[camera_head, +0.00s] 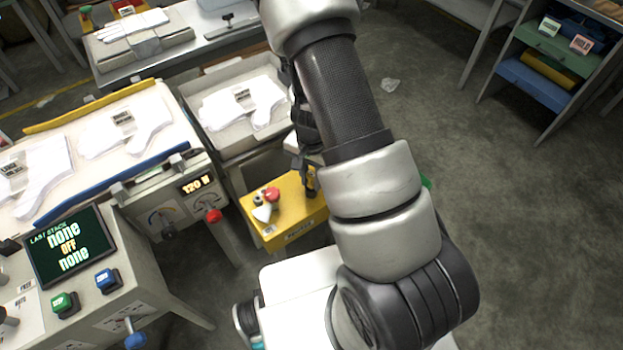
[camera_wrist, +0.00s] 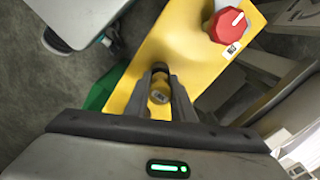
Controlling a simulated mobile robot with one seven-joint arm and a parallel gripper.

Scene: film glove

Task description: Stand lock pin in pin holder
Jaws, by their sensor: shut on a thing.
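The gripper is over one end of a yellow box (camera_wrist: 190,52). In the head view my gripper (camera_head: 309,182) is partly hidden by my arm, at the right end of the yellow box (camera_head: 292,213). I cannot make out the pin holder for certain, nor whether the pin touches the box.
A red knob (camera_wrist: 227,26) stands on the box; the head view shows the red knob (camera_head: 271,194) beside a small white cone (camera_head: 263,213). A control bench with a screen (camera_head: 69,246) is at left. A tray of white gloves (camera_head: 240,100) is behind. Floor at right is mostly clear.

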